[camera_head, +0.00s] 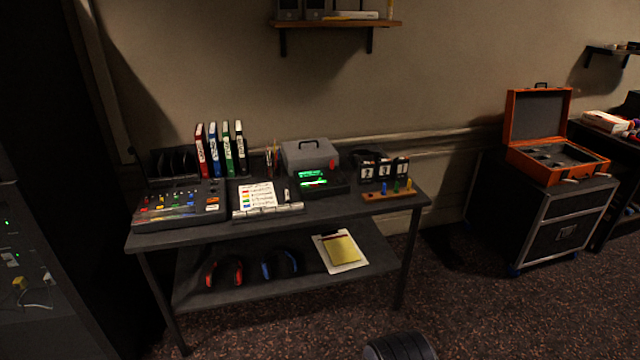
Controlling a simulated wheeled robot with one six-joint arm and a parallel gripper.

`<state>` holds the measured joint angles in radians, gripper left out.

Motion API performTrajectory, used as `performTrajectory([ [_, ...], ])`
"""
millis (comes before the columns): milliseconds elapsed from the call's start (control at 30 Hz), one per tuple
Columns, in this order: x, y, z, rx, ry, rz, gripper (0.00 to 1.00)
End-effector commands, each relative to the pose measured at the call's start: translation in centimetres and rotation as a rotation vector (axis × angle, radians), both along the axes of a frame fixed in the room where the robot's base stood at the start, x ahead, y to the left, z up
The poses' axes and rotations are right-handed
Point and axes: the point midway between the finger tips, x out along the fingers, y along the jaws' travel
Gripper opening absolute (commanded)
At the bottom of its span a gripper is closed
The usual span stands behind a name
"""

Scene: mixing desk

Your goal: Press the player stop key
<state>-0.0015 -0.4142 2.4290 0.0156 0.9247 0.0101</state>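A small black device with a lit green display (318,182), which looks like the player, sits on the desk (290,226) right of its middle. It stands in front of a grey case with a handle (310,155). A small red spot shows at its back right. Its keys are too small to tell apart, so I cannot pick out the stop key. To its left lies a sheet with coloured lines (257,197), with a row of pale keys or blocks along its front. A mixing console (180,205) with coloured controls is at the far left. My gripper is not in view.
Coloured binders (214,150) stand behind the console. A wooden strip with coloured pegs (388,194) lies at the desk's right end. The lower shelf holds red headphones (224,273), blue headphones (280,265) and a clipboard (340,251). An open orange case (556,160) stands right.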

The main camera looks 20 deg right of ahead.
Motion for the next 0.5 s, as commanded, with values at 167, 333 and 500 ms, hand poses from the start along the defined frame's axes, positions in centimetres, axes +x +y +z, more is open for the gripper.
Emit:
performTrajectory([
  [167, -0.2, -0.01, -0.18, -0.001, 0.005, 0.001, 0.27],
  [333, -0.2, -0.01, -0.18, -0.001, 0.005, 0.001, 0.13],
  [500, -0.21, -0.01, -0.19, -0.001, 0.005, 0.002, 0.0],
])
